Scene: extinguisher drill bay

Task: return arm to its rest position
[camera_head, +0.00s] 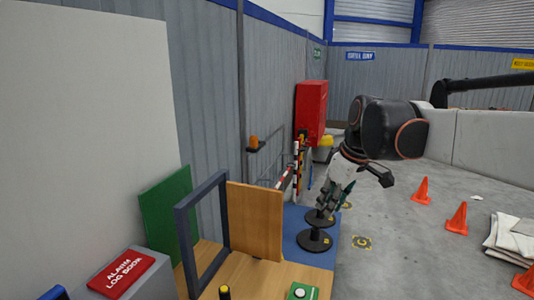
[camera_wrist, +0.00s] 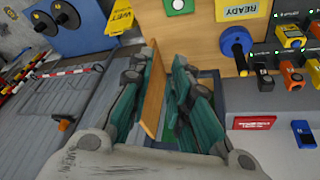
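My arm reaches in from the right in the head view, with its black joint high and my gripper (camera_head: 330,200) hanging below it, fingers downward. In the wrist view my gripper (camera_wrist: 160,72) shows two teal fingers spread apart. A wooden panel (camera_wrist: 152,95) shows in the gap between them. In the head view this panel (camera_head: 255,222) stands left of my gripper, apart from it, so the fingers appear empty. The rest position itself is not marked in either view.
A dark upright frame (camera_head: 205,228) and a green board (camera_head: 166,215) stand left of the panel. Black round bases (camera_head: 314,240) stand on a blue mat below my gripper. A red cabinet (camera_head: 311,110) stands behind.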

